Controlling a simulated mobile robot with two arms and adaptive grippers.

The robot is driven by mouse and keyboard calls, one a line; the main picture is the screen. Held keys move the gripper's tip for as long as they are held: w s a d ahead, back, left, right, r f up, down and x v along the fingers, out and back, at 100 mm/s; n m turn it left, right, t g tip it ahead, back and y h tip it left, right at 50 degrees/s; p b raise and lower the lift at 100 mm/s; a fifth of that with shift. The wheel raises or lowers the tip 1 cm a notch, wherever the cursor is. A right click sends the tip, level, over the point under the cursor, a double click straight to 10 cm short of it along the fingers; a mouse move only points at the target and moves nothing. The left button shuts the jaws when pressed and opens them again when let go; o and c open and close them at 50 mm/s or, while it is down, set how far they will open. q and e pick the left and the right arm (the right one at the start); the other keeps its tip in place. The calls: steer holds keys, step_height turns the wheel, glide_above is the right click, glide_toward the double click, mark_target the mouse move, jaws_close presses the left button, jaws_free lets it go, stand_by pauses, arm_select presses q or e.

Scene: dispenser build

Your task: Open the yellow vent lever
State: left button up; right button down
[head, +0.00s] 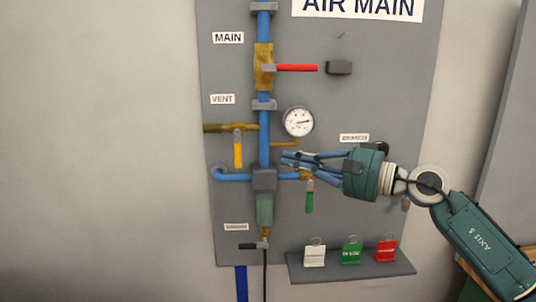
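The yellow vent lever (238,153) hangs straight down from the brass vent valve (232,128), below the VENT label (222,99). The valve sits on a brass branch left of the blue vertical pipe (263,135). My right gripper (284,159) reaches in from the right, its fingers pointing left, beside the pipe and below the gauge. In the picture it is to the right of the lever and apart from it. Its fingers overlap in this view, so their gap is unclear. My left gripper is not in view.
A round gauge (298,121) is just above my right gripper. A green lever (309,197) hangs just below it. The red main lever (296,68) points right, higher up. A shelf (350,270) with white, green and red tags is below. The wall left of the board is clear.

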mark_target(238, 148)
steer(key=p+x, duration=0.4)
steer(key=x, duration=0.4)
steer(key=shift+w+a+r, duration=0.15)
steer(key=shift+a+r, duration=0.05)
steer(key=shift+w+a+f, duration=0.2)
steer(key=shift+w+a, duration=0.15)
steer(key=shift+a, duration=0.15)
